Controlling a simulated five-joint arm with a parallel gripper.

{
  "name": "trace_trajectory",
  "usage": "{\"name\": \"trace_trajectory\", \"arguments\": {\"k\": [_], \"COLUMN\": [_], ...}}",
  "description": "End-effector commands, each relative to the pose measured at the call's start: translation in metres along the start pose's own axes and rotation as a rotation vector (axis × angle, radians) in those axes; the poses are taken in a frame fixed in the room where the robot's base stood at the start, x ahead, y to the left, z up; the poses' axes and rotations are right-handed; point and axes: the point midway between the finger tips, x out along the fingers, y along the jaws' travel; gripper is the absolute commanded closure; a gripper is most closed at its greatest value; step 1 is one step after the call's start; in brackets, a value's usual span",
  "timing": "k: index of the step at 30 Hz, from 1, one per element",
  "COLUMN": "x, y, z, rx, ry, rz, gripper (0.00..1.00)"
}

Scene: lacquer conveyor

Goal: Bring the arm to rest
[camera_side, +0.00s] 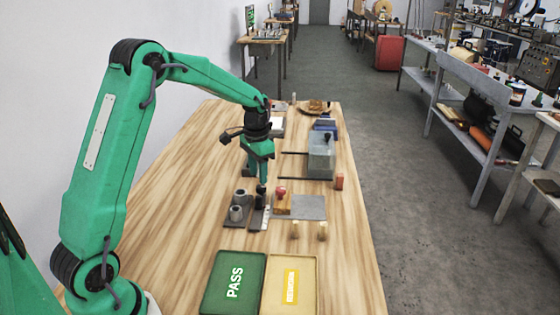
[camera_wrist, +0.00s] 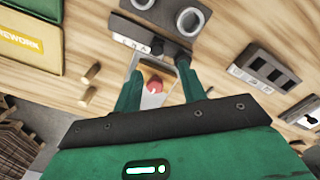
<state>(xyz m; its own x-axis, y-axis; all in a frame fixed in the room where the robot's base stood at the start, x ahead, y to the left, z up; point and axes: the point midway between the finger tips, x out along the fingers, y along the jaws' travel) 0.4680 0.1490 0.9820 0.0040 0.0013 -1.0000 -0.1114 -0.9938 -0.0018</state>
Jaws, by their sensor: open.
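My gripper (camera_side: 263,182) points down low over the middle of the wooden table in the side view, with the green arm reaching out to it. In the wrist view its two green fingers (camera_wrist: 160,70) are apart, with nothing held between them. A stamp-like wooden block with a red knob (camera_side: 281,191) stands just right of the fingers in the side view. The red knob (camera_wrist: 154,86) shows in the gap between the fingers in the wrist view, seemingly below them. Whether the fingers touch anything is not clear.
A dark holder with grey cups (camera_side: 238,208) stands close left of the gripper. Green PASS (camera_side: 213,300) and yellow rework (camera_side: 290,308) trays lie in front, beyond two wooden pegs (camera_side: 323,232).

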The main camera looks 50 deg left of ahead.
Motion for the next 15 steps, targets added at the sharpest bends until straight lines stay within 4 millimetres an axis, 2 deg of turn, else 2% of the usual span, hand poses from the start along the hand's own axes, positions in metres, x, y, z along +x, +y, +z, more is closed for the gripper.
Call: {"name": "trace_trajectory", "arguments": {"k": [3, 15], "x": [-0.0057, -0.0078], "y": [-0.0003, 0.0008], "z": [-0.0003, 0.0004], "rx": [0.000, 0.000], "ry": [0.002, 0.003], "rz": [-0.001, -0.001], "gripper": [0.59, 0.59]}}
